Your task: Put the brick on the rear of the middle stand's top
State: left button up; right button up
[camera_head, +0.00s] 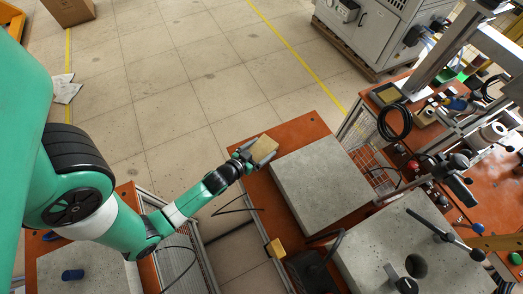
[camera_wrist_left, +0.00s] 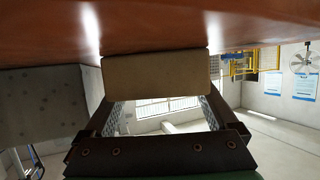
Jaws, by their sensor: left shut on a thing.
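The tan brick (camera_head: 264,149) is between the fingers of my left gripper (camera_head: 256,154), which is shut on it. It is at the far-left corner of the middle stand's orange top (camera_head: 300,129), beside the grey slab. In the left wrist view the brick (camera_wrist_left: 156,80) spans the space between the two fingers (camera_wrist_left: 158,103). Its upper edge in that view lies against or very close to the orange surface (camera_wrist_left: 160,27); I cannot tell whether they touch. My right gripper is not in view.
A grey slab (camera_head: 320,178) covers much of the middle stand's top. A small yellow block (camera_head: 275,248) is at its left edge. Another slab (camera_head: 370,255) with black handles is at lower right. A cluttered orange bench (camera_head: 500,180) stands at right.

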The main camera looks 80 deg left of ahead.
pick_arm(q)
jog(key=shift+w+a+r, duration=0.1)
jog(key=o, duration=1.3)
jog(key=shift+s+r, duration=0.15)
jog(key=shift+s, duration=0.05)
jog(key=b+v, duration=0.2)
jog(key=v, duration=0.9)
jog(key=shift+s+d, duration=0.1)
jog(key=shift+d, duration=0.1)
jog(key=shift+s, duration=0.15)
